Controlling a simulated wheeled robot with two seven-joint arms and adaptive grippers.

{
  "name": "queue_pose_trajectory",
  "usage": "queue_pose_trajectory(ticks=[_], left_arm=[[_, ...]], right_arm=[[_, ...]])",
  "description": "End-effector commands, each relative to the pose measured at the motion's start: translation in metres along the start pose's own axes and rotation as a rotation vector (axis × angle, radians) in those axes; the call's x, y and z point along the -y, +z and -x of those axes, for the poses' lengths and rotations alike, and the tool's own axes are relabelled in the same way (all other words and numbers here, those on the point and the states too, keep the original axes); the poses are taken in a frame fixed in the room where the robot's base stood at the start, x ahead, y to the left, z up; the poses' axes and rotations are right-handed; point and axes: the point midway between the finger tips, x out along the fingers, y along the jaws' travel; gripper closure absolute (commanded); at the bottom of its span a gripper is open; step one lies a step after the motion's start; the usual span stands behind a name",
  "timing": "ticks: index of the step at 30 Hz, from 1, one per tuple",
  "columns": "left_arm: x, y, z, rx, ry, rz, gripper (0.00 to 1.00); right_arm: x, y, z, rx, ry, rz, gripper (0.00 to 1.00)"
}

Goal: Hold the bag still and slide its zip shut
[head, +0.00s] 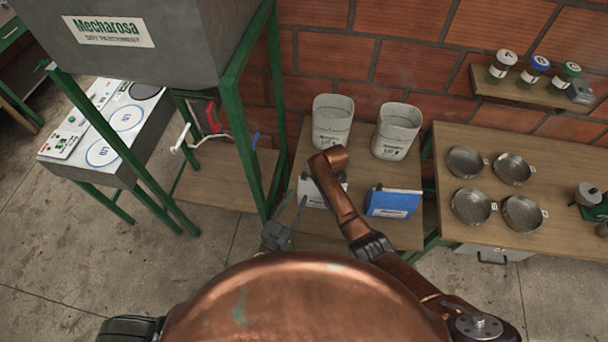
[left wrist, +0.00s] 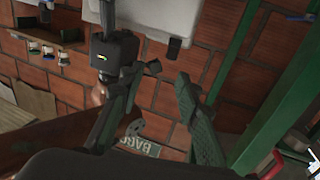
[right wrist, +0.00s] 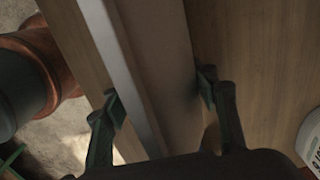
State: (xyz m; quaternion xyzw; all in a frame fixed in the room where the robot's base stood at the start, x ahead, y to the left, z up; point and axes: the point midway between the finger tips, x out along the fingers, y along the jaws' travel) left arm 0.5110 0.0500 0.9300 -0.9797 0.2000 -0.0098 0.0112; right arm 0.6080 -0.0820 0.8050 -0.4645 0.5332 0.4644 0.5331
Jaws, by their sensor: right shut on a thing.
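A pale bag (head: 312,198) stands on the middle table, partly hidden in the head view by my right wrist. In the right wrist view the fingers of my right gripper (right wrist: 161,100) sit on either side of a flat, pale item (right wrist: 165,75) with a white edge strip, which looks like this bag. My left gripper (head: 291,205) is beside the bag's left side in the head view. In the left wrist view its fingers (left wrist: 158,115) are spread apart with nothing between them. I cannot make out the zip or its slider.
A green frame leg (head: 270,110) rises close on the left. A right-hand table (head: 490,235) holds round sieves (head: 466,161).

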Motion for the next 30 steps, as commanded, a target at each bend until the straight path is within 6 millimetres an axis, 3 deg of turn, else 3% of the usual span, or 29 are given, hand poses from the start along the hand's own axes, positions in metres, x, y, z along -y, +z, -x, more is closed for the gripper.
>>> queue_pose_trajectory(ticks=[5, 21, 30], left_arm=[[0.016, 0.008, 0.002, 0.015, -0.044, 0.029, 0.69], [0.019, 0.009, -0.091, 0.013, -0.043, 0.028, 0.69], [0.020, 0.010, -0.111, 0.015, -0.041, 0.026, 0.69]], right_arm=[[0.000, 0.000, 0.000, 0.000, 0.000, 0.000, 0.89], [0.000, 0.000, 0.000, 0.000, 0.000, 0.001, 0.89], [0.000, 0.000, 0.000, 0.000, -0.001, 0.000, 0.89]])
